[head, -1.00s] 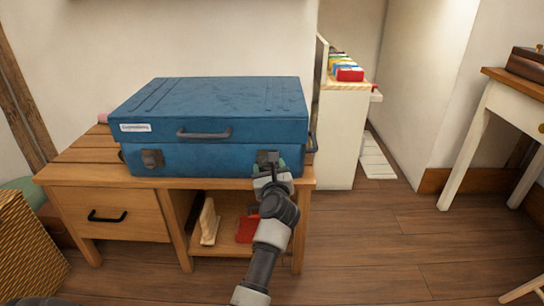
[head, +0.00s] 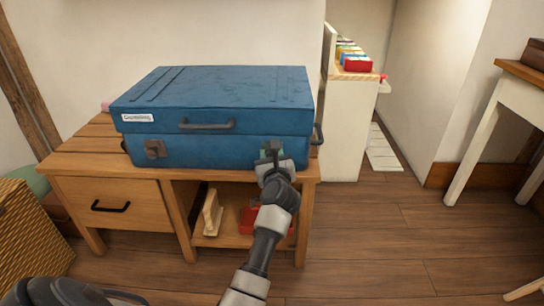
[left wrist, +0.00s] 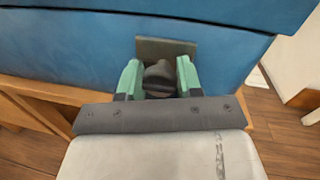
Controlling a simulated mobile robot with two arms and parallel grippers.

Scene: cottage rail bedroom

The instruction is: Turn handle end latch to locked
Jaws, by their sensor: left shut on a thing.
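A closed blue case (head: 215,100) lies on the wooden bench. Its right front latch (left wrist: 165,47), at the end with the side handle (head: 318,134), has a dark square plate and a rounded dark knob. My left gripper (head: 271,155) reaches this latch from the front. In the left wrist view its green fingers (left wrist: 158,80) stand on either side of the knob, shut on it. The latch is mostly hidden by the gripper in the head view. I cannot tell its locked or unlocked state. My right gripper is not in view.
The other front latch (head: 154,149) and the front handle (head: 207,125) are free. The bench (head: 75,160) has a drawer and an open shelf holding a red item (head: 249,220). A white shelf unit (head: 345,130) stands to the right. Floor in front is open.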

